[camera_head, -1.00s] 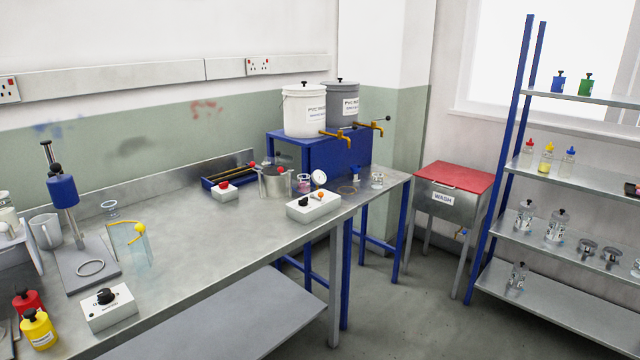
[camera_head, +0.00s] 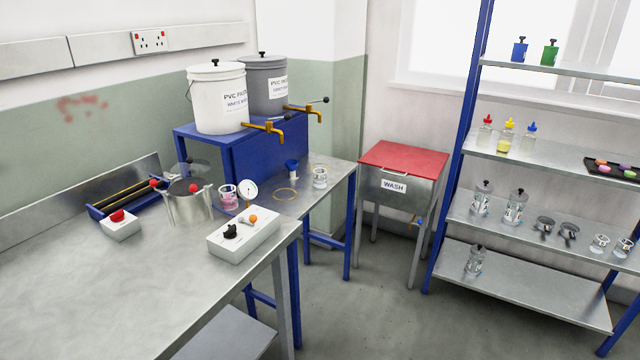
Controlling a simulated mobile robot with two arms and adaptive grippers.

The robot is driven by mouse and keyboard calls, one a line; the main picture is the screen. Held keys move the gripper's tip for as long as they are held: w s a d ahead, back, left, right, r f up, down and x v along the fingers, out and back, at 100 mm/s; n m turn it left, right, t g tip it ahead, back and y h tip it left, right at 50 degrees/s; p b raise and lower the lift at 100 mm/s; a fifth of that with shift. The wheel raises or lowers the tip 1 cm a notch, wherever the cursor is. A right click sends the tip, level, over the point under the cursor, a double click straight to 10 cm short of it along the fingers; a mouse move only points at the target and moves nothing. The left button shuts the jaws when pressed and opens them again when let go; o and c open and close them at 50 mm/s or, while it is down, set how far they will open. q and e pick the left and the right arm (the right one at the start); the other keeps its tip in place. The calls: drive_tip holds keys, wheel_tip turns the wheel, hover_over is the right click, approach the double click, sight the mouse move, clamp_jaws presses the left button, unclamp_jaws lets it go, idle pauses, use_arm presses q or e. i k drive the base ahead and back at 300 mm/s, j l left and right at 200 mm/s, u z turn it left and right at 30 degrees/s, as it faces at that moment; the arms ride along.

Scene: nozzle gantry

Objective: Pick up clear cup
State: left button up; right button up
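A small clear cup (camera_head: 320,178) stands upright on the far end of the metal table, below the brass taps. Another clear cup with pinkish contents (camera_head: 228,200) stands further left, beside a round dial gauge (camera_head: 247,188). Small clear vessels (camera_head: 600,243) also stand on the shelf rack at the right; I cannot tell whether they are cups. Neither of my grippers shows in the head view.
A white control box (camera_head: 245,240) and a steel pot (camera_head: 188,205) stand on the table (camera_head: 110,285). Two paste buckets (camera_head: 218,105) sit on a blue stand behind. A red-topped wash bin (camera_head: 405,160) and shelf rack (camera_head: 540,148) are right. Floor between is clear.

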sight(319, 175)
drive_tip(key=i+l+u, duration=0.25)
drive_tip(key=u, duration=0.2)
drive_tip(key=i+l+u, duration=0.2)
drive_tip(key=u, duration=0.3)
drive_tip(key=i+l+u, duration=0.1)
drive_tip(key=l, duration=0.45)
drive_tip(key=i+l+u, duration=0.1)
drive_tip(key=l, duration=0.45)
drive_tip(key=i+l+u, duration=0.1)
drive_tip(key=i+l, duration=0.15)
drive_tip(key=l, duration=0.3)
drive_tip(key=i+l+u, duration=0.1)
drive_tip(key=l, duration=0.5)
drive_tip(key=l+u, duration=0.1)
drive_tip(key=l, duration=0.45)
drive_tip(key=i, duration=0.05)
